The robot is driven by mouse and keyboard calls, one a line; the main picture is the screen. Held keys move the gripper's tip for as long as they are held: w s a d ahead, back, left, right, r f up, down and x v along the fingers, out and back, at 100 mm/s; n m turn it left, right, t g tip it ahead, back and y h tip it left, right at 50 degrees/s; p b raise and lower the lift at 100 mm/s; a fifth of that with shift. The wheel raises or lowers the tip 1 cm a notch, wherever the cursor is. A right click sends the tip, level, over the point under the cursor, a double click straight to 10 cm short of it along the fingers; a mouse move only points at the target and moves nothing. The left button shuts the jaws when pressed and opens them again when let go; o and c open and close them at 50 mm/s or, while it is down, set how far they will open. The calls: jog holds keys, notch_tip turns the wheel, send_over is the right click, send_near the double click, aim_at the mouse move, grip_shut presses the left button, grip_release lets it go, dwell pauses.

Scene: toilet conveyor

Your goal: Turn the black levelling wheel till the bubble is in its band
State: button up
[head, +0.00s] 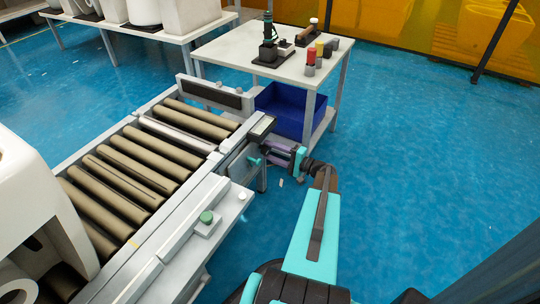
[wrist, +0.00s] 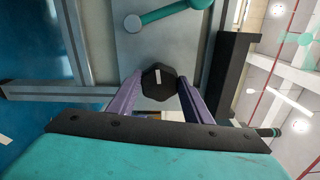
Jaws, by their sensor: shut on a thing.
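The black levelling wheel (wrist: 158,70) shows in the wrist view, in front of a grey plate (wrist: 130,50). It is faceted, with a white mark on its face. My gripper (wrist: 158,88) is shut on it, one purple finger on each side. In the head view my gripper (head: 277,153) reaches the end of the roller conveyor from the right, and the wheel there is mostly hidden.
A teal lever (wrist: 172,13) lies on the plate just above the wheel. The roller conveyor (head: 186,195) runs to the left with a green button (head: 206,217) on its side. A white table (head: 225,52) stands behind, a blue bin (head: 285,112) under it. The floor to the right is clear.

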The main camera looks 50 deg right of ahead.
jog(key=shift+a+f, duration=0.1)
jog(key=shift+a, duration=0.1)
jog(key=o, duration=1.1)
jog(key=shift+c, duration=0.2)
jog(key=shift+d, duration=0.1)
jog(key=shift+s+d, duration=0.1)
jog(key=shift+p+v, duration=0.3)
jog(key=shift+v, duration=0.6)
jog(key=p+v, duration=0.2)
jog(key=v, duration=1)
